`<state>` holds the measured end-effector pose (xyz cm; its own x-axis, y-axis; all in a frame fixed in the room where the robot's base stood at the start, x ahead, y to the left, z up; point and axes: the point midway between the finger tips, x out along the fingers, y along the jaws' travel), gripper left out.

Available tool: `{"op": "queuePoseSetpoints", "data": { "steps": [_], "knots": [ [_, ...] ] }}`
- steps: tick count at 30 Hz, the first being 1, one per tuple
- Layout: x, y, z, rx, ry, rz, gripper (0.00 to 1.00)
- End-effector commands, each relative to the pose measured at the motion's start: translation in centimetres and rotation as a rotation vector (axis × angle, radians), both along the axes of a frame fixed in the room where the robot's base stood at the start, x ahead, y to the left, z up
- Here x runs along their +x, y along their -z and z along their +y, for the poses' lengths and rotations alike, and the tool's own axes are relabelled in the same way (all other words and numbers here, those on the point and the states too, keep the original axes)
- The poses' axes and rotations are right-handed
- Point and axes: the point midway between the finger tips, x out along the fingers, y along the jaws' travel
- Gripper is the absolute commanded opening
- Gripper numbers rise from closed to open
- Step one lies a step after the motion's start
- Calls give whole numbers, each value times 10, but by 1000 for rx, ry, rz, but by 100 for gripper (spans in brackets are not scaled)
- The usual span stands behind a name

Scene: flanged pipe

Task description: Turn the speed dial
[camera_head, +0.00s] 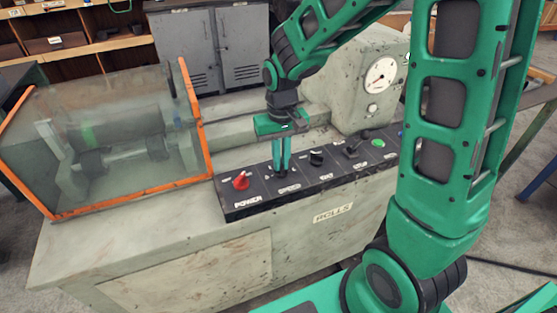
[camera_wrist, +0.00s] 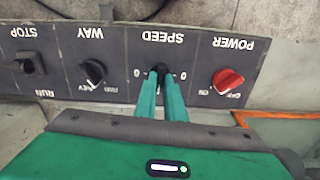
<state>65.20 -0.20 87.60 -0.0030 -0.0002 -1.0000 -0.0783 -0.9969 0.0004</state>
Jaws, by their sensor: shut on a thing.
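The speed dial (camera_wrist: 158,69) is a small black knob on the dark control panel, above the SPEED label in the head view and mostly hidden by my fingers. My gripper (camera_wrist: 161,80) has its two green fingers closed around the dial; in the head view my gripper (camera_head: 281,172) points down onto the panel there. Marks reading 0 show on both sides of the dial in the wrist view. How far the dial is turned cannot be seen.
A red POWER knob (camera_head: 241,181) sits left of the dial in the head view. A black WAY knob (camera_head: 317,157) and a black lever (camera_head: 353,149) are to its right, then a green button (camera_head: 378,142). An orange-edged clear guard (camera_head: 190,105) stands at left.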

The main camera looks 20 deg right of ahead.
Motion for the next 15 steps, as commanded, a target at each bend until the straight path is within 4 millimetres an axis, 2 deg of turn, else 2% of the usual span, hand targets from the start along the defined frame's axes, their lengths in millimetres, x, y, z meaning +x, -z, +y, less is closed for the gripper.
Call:
{"op": "queuePoseSetpoints", "data": {
  "steps": [1,6,15],
  "knots": [
    [5,-2,0,1,45,-13,0],
    [5,-3,0,1,187,-14,0],
    [5,-3,0,2,367,-14,0]
  ]
}}
